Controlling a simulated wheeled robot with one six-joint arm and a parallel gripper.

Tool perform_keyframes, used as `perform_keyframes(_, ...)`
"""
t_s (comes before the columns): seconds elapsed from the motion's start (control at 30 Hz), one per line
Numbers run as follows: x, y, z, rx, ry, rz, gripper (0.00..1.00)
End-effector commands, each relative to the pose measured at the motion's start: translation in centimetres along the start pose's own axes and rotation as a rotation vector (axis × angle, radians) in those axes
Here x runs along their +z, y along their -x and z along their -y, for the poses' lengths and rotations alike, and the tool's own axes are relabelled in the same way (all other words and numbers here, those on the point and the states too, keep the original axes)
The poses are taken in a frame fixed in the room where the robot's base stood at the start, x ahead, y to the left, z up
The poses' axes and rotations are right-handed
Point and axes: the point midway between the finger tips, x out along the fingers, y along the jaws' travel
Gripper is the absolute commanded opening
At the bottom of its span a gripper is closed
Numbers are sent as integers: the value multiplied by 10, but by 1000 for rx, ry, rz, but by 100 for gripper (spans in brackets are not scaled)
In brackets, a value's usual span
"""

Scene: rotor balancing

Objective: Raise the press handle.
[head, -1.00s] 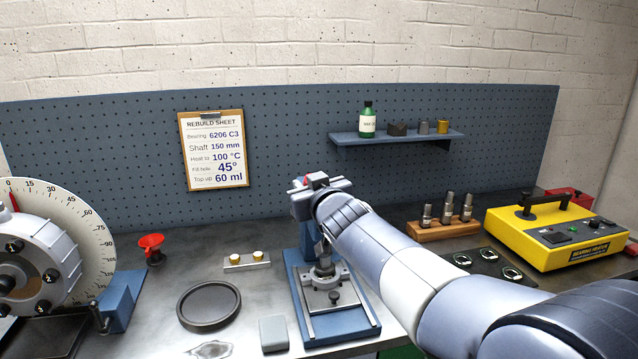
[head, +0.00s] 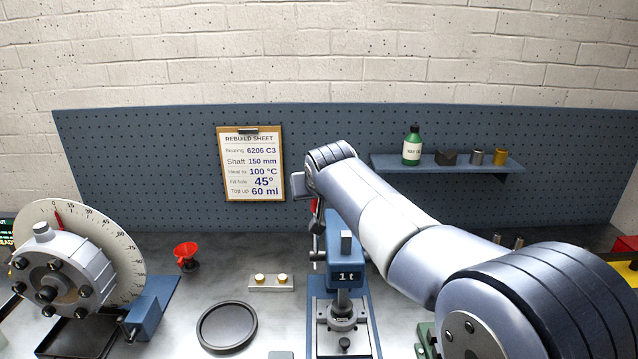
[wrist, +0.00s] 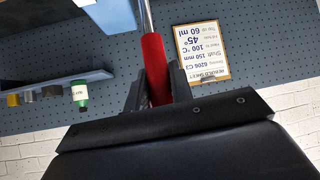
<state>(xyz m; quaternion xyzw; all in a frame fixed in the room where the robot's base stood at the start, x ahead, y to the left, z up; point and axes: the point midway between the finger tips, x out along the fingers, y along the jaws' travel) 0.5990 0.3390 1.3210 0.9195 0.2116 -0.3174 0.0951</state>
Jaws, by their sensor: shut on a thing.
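The press (head: 346,262) is a blue stand marked "1 t" on the bench, with its ram standing over a round fitting on the base. Its handle is a metal rod with a red grip (wrist: 153,58), which also shows in the head view (head: 314,205) to the upper left of the press head. My gripper (wrist: 157,88) is shut around the red grip, one dark finger on each side. In the head view my wrist partly hides the gripper and the upper end of the handle. The rod looks close to upright there.
A pegboard with a clipboard sheet (head: 252,165) and a shelf (head: 448,165) stands behind. My arm covers the right side.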

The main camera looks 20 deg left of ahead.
Motion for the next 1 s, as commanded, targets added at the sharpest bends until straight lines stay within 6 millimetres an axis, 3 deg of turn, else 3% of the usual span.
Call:
perform_keyframes(0.33, -11, -13, -4, -13, -8, 91, 0)
perform_keyframes(0.87, -15, -14, -4, -19, -11, 100, 0)
perform_keyframes(0.9, -15, -14, -4, -19, -11, 99, 22)
perform_keyframes(1.0, -15, -14, -4, -19, -10, 99, 31)
